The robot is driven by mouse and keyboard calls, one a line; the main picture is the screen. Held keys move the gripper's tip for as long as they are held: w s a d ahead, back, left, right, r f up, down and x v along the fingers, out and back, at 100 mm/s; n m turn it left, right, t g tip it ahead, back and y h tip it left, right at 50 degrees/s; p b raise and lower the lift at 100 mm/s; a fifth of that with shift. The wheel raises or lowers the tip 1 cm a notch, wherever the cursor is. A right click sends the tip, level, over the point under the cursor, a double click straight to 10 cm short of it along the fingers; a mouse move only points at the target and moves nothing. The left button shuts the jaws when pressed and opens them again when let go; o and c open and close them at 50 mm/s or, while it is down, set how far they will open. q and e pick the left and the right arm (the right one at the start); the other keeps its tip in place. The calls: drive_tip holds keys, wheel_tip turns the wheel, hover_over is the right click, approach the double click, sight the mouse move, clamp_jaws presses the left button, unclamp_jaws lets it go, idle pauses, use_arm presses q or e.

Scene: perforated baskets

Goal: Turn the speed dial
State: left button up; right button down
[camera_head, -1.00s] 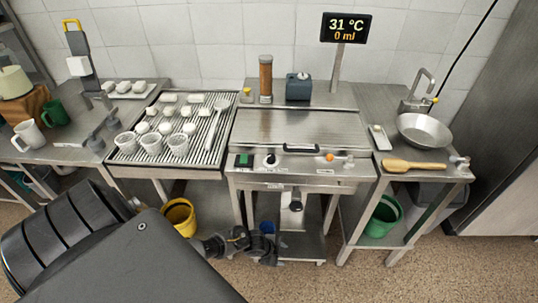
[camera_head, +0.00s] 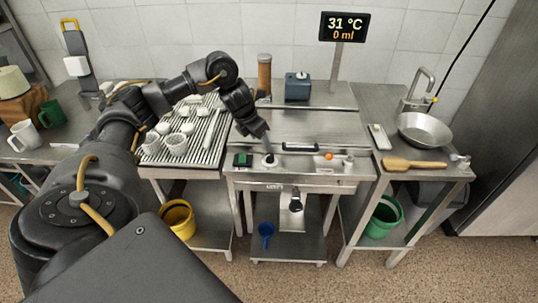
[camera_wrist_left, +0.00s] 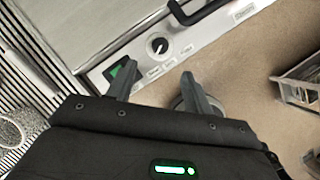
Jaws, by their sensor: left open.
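The speed dial (camera_wrist_left: 158,46) is a small round black knob with a white pointer mark, set in a white ring on the machine's metal front panel. Contact is not visible. My right gripper is not in view.
The machine's lid has a black handle (camera_head: 298,147). An orange knob (camera_head: 329,156) sits further right on the panel. A slatted draining rack (camera_head: 207,135) with white cups and pale lumps is on the left. A display (camera_head: 345,27) stands behind, reading 31 °C and 0 ml.

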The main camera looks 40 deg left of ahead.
sight(269, 155)
use_arm(q)
drive_tip(key=x, duration=1.1)
drive_tip(key=shift+w+p, duration=0.1)
drive_tip(key=shift+p, duration=0.2)
drive_tip(key=shift+c, duration=0.4)
